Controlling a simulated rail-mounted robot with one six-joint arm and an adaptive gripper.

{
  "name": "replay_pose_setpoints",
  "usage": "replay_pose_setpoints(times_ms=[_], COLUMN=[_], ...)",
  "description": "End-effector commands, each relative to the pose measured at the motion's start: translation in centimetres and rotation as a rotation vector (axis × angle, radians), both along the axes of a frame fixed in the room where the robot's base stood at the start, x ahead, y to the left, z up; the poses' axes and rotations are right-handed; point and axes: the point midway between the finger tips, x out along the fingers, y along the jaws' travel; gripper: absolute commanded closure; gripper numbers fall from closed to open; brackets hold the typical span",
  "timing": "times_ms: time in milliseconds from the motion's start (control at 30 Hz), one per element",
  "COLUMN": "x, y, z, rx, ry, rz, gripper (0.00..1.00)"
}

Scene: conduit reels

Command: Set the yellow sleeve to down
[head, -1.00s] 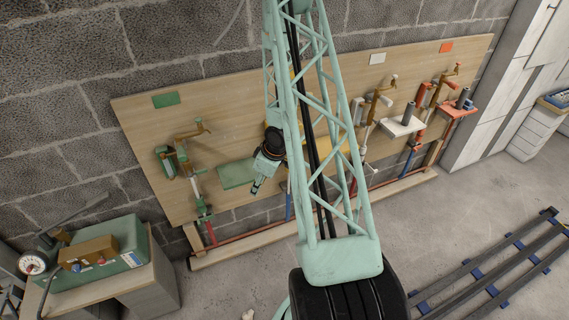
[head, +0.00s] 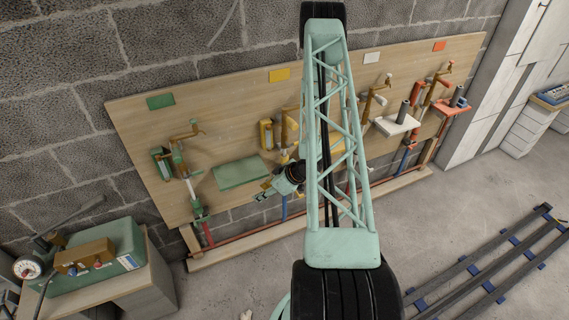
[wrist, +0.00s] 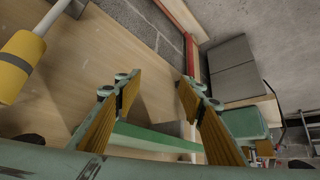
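The yellow station on the board shows in the head view, with a yellow label (head: 279,75) above a yellow-framed part (head: 266,133) and a brown pipe. My arm and wrist partly hide its lower portion. In the wrist view, a yellow sleeve (wrist: 14,66) on a white rod stands at the far left edge, partly cut off. My gripper (head: 264,191) is in front of the board, low, beside the green shelf (head: 238,172). In the wrist view my gripper (wrist: 158,88) is open, with nothing between its yellow-padded fingers; the sleeve lies left of them, apart.
The green station's pipe and lever (head: 190,175) are at the left of the board. White (head: 397,124) and red (head: 452,107) shelves stick out at the right. A bench with a green case (head: 125,245) stands lower left. Rails (head: 490,265) lie on the floor at right.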

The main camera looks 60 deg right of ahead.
Motion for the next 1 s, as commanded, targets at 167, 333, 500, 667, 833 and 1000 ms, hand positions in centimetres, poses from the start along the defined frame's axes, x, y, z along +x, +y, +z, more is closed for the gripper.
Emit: replay_pose_setpoints(times_ms=[167,333,500,667,833,1000], x=[-0.1,-0.4,-1.4,-2.9,-5.2,-8.1], y=[-2.4,-4.9,-7.6,-10.0,-12.4,-14.7], z=[-0.8,-1.1,-1.0,-0.7,-0.3,0.4], rx=[0.013,0.019,0.019,0.014,0.000,-0.018], ry=[-0.110,-0.232,-0.361,-0.481,-0.608,-0.731], rz=[-0.053,-0.107,-0.167,-0.228,-0.294,-0.362], gripper=[0.63,0.63,0.63,0.63,0.63,0.63])
